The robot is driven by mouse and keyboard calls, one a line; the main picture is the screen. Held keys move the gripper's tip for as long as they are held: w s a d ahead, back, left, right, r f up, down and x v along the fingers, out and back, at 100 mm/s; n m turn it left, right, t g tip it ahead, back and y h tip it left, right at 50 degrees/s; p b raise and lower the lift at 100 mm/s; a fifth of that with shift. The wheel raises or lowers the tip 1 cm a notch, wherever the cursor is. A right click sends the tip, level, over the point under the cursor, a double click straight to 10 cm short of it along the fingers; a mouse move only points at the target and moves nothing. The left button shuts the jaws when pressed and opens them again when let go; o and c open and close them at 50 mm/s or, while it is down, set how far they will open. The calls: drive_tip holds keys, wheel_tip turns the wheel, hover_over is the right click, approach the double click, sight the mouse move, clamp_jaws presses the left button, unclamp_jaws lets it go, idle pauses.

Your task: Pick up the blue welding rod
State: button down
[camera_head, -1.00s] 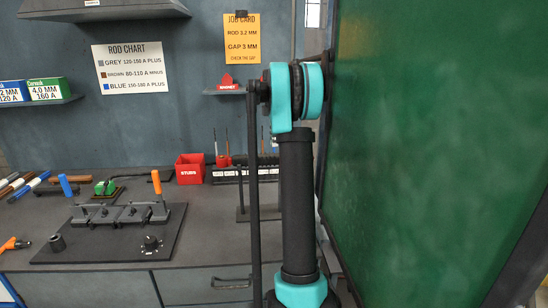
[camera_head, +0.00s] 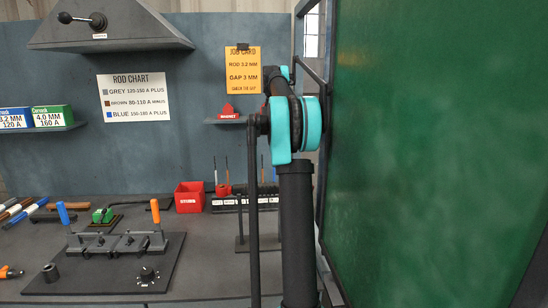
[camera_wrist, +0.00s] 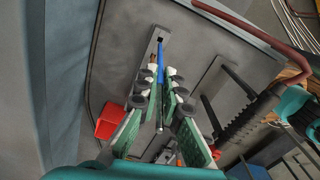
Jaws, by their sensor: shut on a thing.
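The blue welding rod (camera_wrist: 161,58) shows in the wrist view as a thin line running lengthwise between my fingers, with a grey lower end. My gripper (camera_wrist: 162,77) has green pads and is shut on the rod. In the head view my arm hides the gripper and the held rod. Other thin rods stand at the dark labelled rack (camera_head: 229,204).
A green screen (camera_head: 430,140) fills the right side of the head view, close to my arm. A red box (camera_head: 189,197) stands left of the rack. A clamp fixture (camera_head: 110,265) with blue and orange handles is farther left. A hood (camera_head: 115,28) hangs above.

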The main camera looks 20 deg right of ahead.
wheel_tip(320, 180, up, 9)
drive_tip(key=shift+f, duration=0.2)
idle(0.3)
drive_tip(key=c, duration=2.2)
unclamp_jaws()
clamp_jaws()
